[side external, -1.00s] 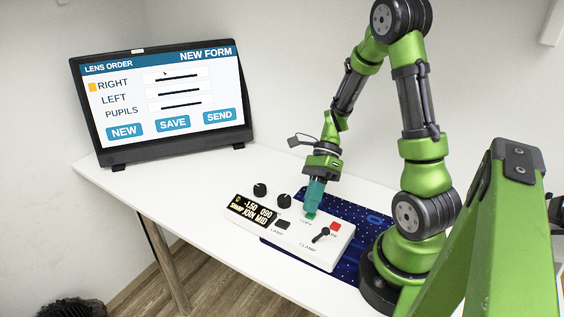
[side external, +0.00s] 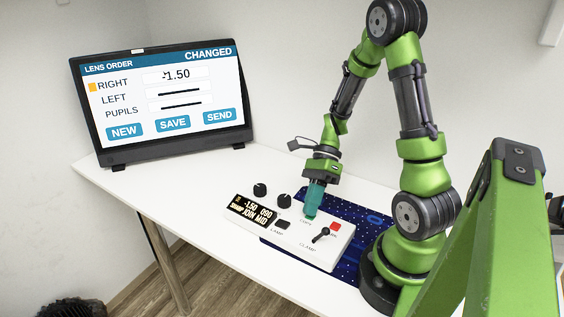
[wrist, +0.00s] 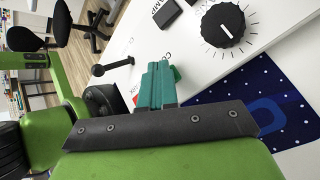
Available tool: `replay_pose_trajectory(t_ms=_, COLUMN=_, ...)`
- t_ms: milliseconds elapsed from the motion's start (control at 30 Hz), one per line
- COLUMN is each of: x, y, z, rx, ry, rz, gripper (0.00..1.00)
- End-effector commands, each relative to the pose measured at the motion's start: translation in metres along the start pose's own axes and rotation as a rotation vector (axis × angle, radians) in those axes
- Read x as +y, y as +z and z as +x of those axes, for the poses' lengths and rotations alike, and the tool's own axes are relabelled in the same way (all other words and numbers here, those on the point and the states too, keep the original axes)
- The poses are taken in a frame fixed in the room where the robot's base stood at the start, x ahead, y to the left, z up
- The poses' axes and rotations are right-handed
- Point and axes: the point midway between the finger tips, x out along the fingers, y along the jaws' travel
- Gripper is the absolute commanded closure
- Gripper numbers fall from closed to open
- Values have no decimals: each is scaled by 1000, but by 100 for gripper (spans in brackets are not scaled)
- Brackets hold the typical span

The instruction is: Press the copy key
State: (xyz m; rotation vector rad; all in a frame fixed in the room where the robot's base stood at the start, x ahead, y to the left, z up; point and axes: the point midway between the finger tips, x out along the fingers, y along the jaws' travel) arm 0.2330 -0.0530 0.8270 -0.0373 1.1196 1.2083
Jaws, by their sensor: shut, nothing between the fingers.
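The white control panel (side external: 328,253) lies on the table, with a COPY label (side external: 305,222) by my fingertips. My gripper (side external: 310,214) is shut, its teal fingers pointing down at the copy key's place. The fingers mostly hide the key, so I cannot tell whether they touch it or hover just above. In the wrist view the shut fingers (wrist: 160,68) cover part of a label starting "CO". The monitor (side external: 160,100) reads "CHANGED", and its RIGHT field shows -1.50. The LEFT and PUPILS fields show black bars.
The panel also bears a red key (side external: 336,226), a black lever (side external: 321,235), a dark lamp key (side external: 283,224), a small display (side external: 250,210) and two black knobs (side external: 284,200), (side external: 260,190). A blue mat (side external: 345,215) lies under it. The table's left part is clear.

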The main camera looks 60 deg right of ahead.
Motion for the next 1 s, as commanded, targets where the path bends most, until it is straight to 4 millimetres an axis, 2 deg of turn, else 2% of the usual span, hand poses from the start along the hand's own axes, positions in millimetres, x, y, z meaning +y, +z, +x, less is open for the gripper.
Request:
replay_pose_trajectory(t_ms=433, x=0, y=0, z=0, rx=1, ry=0, rz=-1, gripper=100)
replay_pose_trajectory(t_ms=1000, x=9, y=9, z=-13, rx=1, ry=0, rz=-1, gripper=100)
